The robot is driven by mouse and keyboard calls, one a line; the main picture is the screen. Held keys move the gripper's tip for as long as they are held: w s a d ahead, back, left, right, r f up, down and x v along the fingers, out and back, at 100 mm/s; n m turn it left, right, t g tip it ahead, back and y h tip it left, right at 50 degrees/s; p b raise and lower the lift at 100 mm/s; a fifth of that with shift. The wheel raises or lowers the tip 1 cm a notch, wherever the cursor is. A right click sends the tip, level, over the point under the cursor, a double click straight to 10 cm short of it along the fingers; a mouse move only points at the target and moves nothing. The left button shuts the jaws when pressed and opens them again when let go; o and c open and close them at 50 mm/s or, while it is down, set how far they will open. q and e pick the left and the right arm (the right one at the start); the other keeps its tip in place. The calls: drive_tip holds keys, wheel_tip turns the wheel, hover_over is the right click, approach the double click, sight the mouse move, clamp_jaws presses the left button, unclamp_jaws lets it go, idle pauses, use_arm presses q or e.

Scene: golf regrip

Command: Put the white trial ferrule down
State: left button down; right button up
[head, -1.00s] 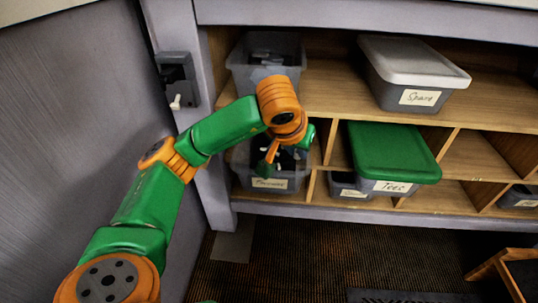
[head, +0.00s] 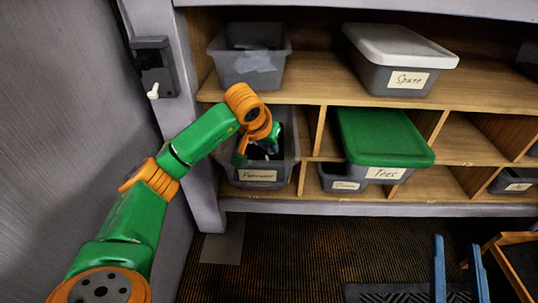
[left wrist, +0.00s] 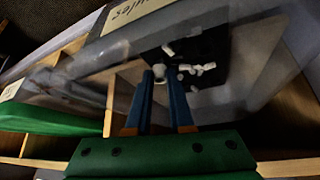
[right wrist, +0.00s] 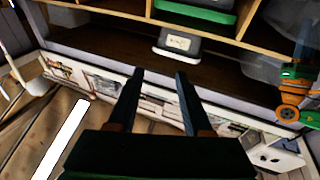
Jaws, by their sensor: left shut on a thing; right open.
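My left gripper (left wrist: 160,76) is shut on a small white piece, the white trial ferrule (left wrist: 159,71), which shows between its blue fingertips in the left wrist view. In the head view my left gripper (head: 270,149) is at the grey bin with a handwritten label (head: 238,163) at the lower left of the shelves. Several loose white pieces (left wrist: 190,70) lie on the dark floor of a clear-walled bin just beyond the fingertips. Whether the held piece touches that floor I cannot tell. My right gripper (head: 457,243) is open and empty; its parted fingers (right wrist: 130,90) show in the right wrist view.
An open grey bin (head: 247,66) sits on the shelf above. A grey-lidded "Spare" bin (head: 392,75) and a green-lidded "Tees" bin (head: 385,140) stand to the right. A wooden-framed object (head: 512,270) is at the lower right. Open floor (head: 310,250) lies before the shelves.

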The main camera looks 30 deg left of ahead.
use_arm(q)
wheel_tip(320, 180, down, 2)
drive_tip(key=shift+b, duration=0.55)
use_arm(e)
drive_tip(key=s+r+n+t+y, duration=0.1)
drive_tip(key=s+r+t, duration=0.3)
drive_tip(key=r, duration=0.4)
drive_tip(key=shift+s+a+r+t+y, duration=0.2)
drive_tip(key=shift+r+t+y, duration=0.1)
drive_tip(key=shift+t+y, duration=0.5)
use_arm(q)
drive_tip(key=shift+f, duration=0.15)
use_arm(e)
drive_tip(key=shift+s+r, duration=0.1)
use_arm(q)
drive_tip(key=c, duration=0.8)
unclamp_jaws()
use_arm(e)
drive_tip(key=shift+s+r+y, duration=0.1)
drive_tip(key=shift+s+y, duration=0.05)
drive_tip(key=shift+y, duration=0.25)
